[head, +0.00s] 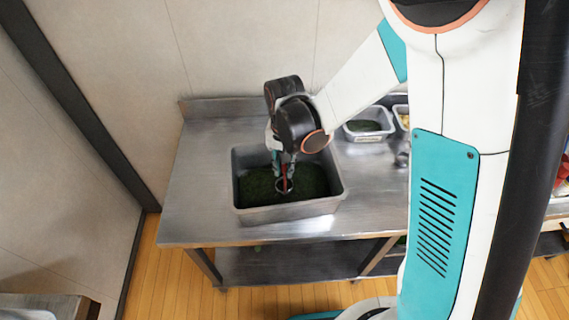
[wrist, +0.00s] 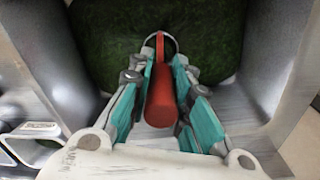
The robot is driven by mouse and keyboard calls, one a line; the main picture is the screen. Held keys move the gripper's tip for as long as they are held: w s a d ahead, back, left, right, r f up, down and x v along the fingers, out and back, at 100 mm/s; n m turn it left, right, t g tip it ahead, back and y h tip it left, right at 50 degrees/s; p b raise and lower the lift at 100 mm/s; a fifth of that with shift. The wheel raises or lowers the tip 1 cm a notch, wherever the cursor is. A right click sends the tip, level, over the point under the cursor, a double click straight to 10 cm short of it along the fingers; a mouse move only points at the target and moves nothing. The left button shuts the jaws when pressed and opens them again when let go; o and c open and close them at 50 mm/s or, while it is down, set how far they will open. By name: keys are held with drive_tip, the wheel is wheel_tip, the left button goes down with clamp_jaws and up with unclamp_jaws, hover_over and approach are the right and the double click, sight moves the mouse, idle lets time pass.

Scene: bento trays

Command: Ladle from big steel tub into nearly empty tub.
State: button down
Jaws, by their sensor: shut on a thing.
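The big steel tub (head: 290,211) stands on the steel table and holds dark green food (head: 258,188). My gripper (head: 284,172) is over the tub, pointing down, and is shut on the red handle of the ladle (head: 285,186). In the wrist view the red ladle handle (wrist: 161,98) lies between the teal finger pads of my gripper (wrist: 162,90). The ladle's round metal end (wrist: 172,44) is at the green food; how deep it sits I cannot tell. A smaller tub (head: 368,136) at the back right holds some dark green food. Whether it is the nearly empty tub I cannot tell.
The steel table (head: 195,205) is bare left of the big tub. Another small tub (head: 402,115) with yellowish food is partly hidden by my arm at the right. A raised steel edge and wall stand behind. The big tub's walls rise around the ladle.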

idle(0.3)
wheel_tip(320, 180, up, 16)
drive_tip(key=p, duration=1)
drive_tip(key=shift+f, duration=0.25)
